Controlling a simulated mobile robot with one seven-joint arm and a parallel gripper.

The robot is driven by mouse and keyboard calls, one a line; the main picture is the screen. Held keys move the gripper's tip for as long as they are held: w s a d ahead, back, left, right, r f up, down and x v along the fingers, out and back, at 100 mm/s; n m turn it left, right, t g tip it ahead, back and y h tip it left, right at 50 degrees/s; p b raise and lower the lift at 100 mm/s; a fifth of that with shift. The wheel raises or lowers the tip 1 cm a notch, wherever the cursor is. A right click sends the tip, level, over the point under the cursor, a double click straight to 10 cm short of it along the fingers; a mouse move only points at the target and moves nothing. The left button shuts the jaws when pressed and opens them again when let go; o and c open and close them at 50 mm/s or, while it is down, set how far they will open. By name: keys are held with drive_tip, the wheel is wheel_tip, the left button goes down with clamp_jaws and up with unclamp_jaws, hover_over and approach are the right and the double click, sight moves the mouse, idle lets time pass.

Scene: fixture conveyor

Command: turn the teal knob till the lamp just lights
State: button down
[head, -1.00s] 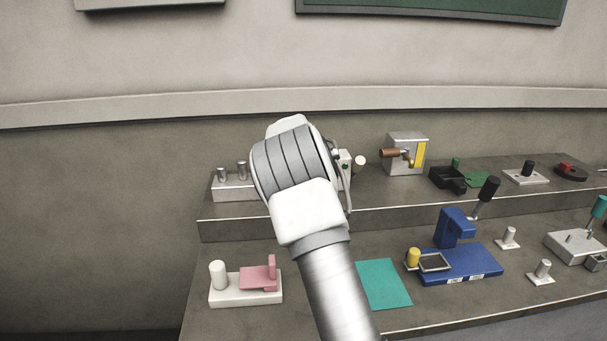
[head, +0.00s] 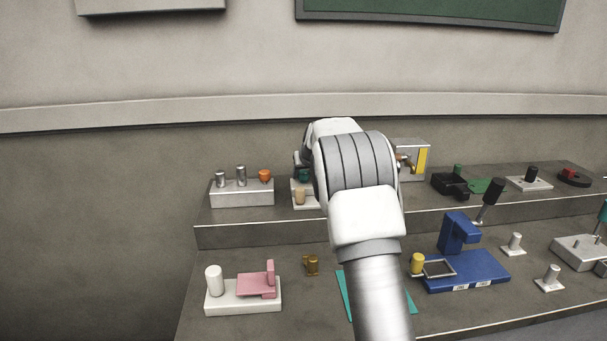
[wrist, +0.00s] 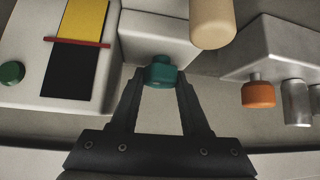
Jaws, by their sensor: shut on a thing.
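The teal knob (wrist: 160,72) sits on the face of a white block (wrist: 155,38) in the wrist view. My gripper (wrist: 160,82) has its two dark fingers on either side of the knob, shut on it. In the head view a bit of the teal knob (head: 304,175) shows just left of my arm, which hides most of the gripper. A cream rounded cylinder (wrist: 212,22) stands beside the white block and shows no glow. I cannot tell whether it is the lamp.
A white box (wrist: 30,45) with a yellow and black panel and a green knob (wrist: 11,72) is close on the left in the wrist view. An orange knob (wrist: 258,94) and metal posts (wrist: 295,100) are on the right. The lower shelf holds a pink-topped fixture (head: 257,280).

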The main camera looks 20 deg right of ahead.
drive_tip(key=c, duration=0.7)
unclamp_jaws()
drive_tip(key=shift+r, duration=0.1)
drive_tip(key=p+v, duration=0.1)
drive_tip(key=v, duration=1.6)
drive_tip(key=shift+s+r, duration=0.1)
drive_tip(key=shift+s, duration=0.05)
